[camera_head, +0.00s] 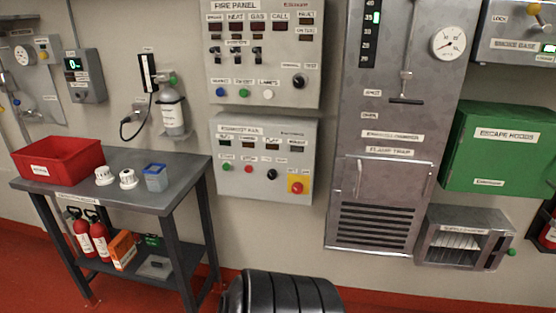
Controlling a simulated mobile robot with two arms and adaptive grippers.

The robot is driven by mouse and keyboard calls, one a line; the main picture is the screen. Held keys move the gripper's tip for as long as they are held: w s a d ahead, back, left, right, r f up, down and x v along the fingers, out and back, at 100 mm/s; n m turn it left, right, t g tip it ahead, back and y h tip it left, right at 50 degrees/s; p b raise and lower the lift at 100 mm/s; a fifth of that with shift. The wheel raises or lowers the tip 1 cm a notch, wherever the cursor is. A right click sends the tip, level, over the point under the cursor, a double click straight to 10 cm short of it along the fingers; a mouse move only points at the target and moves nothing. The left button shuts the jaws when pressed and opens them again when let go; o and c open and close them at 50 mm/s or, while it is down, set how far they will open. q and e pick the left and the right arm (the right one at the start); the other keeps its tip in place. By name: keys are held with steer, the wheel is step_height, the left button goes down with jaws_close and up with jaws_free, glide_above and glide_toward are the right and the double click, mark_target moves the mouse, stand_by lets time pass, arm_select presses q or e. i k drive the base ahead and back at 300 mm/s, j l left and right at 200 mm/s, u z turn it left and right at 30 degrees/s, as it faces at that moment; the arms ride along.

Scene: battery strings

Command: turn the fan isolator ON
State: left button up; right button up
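No label reading fan isolator is clear enough for me to make out. A grey lower wall panel (235,182) has a row of small displays, a green button (227,168), a red button (249,169), a black knob (272,174) and a red button on a yellow plate (297,187). Its title is too blurred to read surely. Above it, the fire panel (230,78) has several dark indicator windows, small black switches, blue, green and white buttons, and a black knob (299,81). The switch positions are too small to tell. Neither of my grippers is in view.
A grey table (160,202) at the left holds a red bin (60,160), two white round parts and a blue container (156,178). Fire extinguishers (90,238) stand on its lower shelf. A tall grey cabinet (375,190) and a green box (497,150) are at the right.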

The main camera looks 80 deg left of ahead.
mark_target(297, 186)
steer(key=u, duration=2.85)
steer(key=i+j, duration=0.05)
